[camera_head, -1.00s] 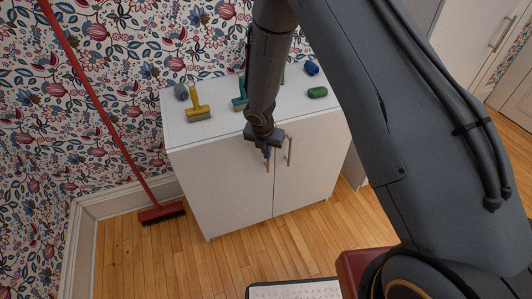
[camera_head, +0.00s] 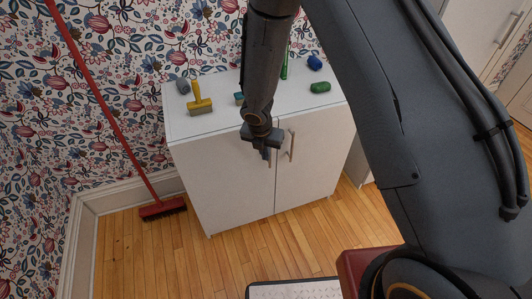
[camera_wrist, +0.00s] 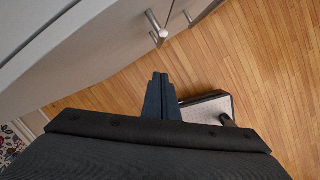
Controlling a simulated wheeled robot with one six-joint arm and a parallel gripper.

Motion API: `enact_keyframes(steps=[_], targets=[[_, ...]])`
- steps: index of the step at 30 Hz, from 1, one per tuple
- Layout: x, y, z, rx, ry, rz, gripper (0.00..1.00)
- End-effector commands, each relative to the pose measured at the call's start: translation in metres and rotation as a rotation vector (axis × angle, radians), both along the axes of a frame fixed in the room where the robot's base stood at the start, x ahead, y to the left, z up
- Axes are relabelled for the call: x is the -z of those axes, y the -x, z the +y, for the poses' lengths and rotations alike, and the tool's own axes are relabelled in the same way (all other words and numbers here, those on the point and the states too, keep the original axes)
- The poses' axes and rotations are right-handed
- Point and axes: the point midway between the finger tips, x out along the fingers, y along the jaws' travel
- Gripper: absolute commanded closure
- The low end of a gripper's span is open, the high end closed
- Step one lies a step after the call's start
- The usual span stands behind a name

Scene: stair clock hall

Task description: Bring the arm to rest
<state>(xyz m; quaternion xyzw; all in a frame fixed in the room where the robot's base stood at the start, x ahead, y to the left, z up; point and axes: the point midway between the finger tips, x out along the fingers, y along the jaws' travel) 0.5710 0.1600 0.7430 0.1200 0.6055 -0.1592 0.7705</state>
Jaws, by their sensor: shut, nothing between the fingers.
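My gripper (camera_head: 266,153) is in the middle of the head view, in front of the white cabinet's doors and below its top edge. It points down and is empty. In the wrist view its blue fingers (camera_wrist: 160,98) are together, with the wooden floor beyond them. My arm reaches down from the top of the head view and hides part of the cabinet top.
The white cabinet (camera_head: 225,185) has door handles (camera_head: 291,146) close to my gripper. A red broom (camera_head: 125,145) leans at left.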

Motion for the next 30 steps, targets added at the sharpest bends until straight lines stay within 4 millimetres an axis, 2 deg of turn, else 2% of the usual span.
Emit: enact_keyframes(steps=[1,3,10,15,23,26,29,30], targets=[[-0.016,0.0,0.001,0.003,-0.003,-0.008,1.0],[-0.031,0.004,0.002,0.003,-0.002,-0.006,1.0],[-0.068,0.015,0.006,0.0,0.0,-0.002,1.0],[-0.082,0.019,0.006,0.0,0.001,-0.002,1.0],[-0.088,0.021,0.004,0.022,-0.002,0.0,1.0],[-0.099,0.025,-0.009,0.146,-0.028,-0.009,1.0],[-0.121,0.036,-0.033,0.407,-0.081,-0.025,1.0],[-0.131,0.043,-0.045,0.543,-0.108,-0.032,1.0]])
